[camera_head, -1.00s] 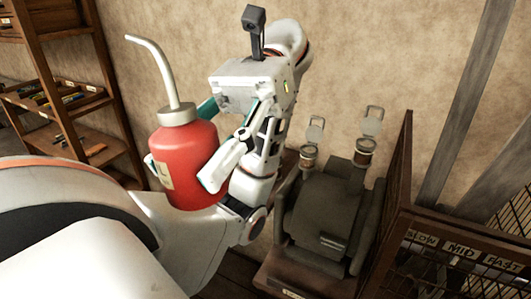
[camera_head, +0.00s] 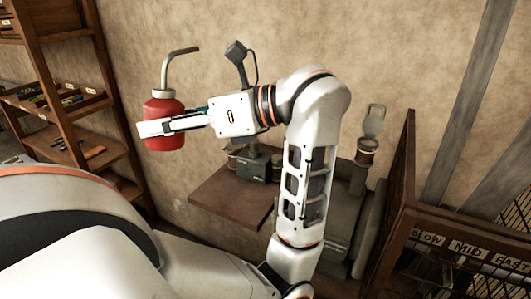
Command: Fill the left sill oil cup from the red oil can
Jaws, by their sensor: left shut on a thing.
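The red oil can (camera_head: 163,105) hangs upright in the air left of centre, in front of the wall. Its thin grey spout rises from the cap and bends over to the right. My left gripper (camera_head: 165,126) is shut on the can's body, reaching it from the right; one finger crosses the front. An oil cup (camera_head: 366,155) with an amber band and a raised lid stands on the dark machine at the right. My left arm covers much of the machine, and the left cup cannot be made out for certain. My right gripper is not in view.
A brown wooden table (camera_head: 228,205) with a small dark block (camera_head: 254,168) stands behind my arm. A wooden shelf (camera_head: 75,125) with trays is at the left. A mesh-sided wooden frame (camera_head: 440,235) labelled SLOW, MID, FAST stands at the right.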

